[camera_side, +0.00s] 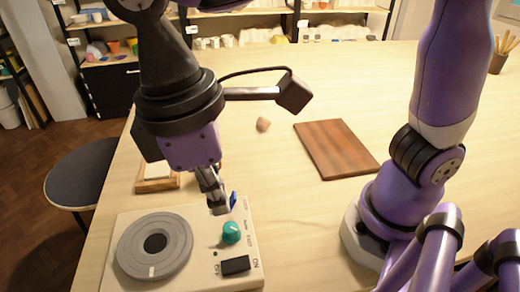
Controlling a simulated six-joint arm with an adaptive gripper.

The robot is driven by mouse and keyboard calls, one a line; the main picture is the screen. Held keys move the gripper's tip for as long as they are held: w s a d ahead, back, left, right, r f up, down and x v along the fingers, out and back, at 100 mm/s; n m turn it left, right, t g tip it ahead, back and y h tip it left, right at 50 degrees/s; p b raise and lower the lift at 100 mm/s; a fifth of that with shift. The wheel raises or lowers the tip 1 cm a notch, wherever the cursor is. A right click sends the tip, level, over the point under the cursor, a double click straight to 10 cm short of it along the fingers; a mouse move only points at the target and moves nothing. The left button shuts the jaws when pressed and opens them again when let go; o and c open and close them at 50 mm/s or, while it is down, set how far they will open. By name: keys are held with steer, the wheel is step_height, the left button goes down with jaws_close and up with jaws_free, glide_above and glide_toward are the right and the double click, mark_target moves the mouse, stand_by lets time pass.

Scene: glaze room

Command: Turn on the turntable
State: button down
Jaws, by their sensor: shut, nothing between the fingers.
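The turntable (111,283) is a cream box at the front left of the table, with a round grey disc (176,262) on top. On its right side are a teal knob (231,232) and a black rocker switch (235,265) with OFF and ON lettering beside it. A small dark green dot (214,253) sits left of the switch. I cannot tell which way the switch is tipped. My gripper (219,209) points down with its fingers shut and empty, above the back part of the box, behind the knob and apart from the switch.
A small blue piece (233,200) shows just right of my fingertips. A wooden block with a pale top (157,173) lies behind the turntable. A brown board (335,147) and a small brown lump (263,124) lie farther back. The table between is clear. A stool (80,177) stands left.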

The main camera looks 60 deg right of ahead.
mark_target(235, 265)
steer(key=shift+f, duration=0.1)
steer(key=f, duration=0.4)
steer(key=s+d+f, duration=0.1)
steer(key=f, duration=0.8)
steer(key=shift+s+d+f, duration=0.15)
steer(key=shift+d+f, duration=0.05)
steer(key=shift+f, duration=0.2)
steer(key=shift+s+d+f, duration=0.1)
steer(key=shift+f, duration=0.2)
steer(key=shift+w+a+r, duration=0.2)
steer(key=shift+w+a, duration=0.4)
steer(key=shift+r, duration=0.15)
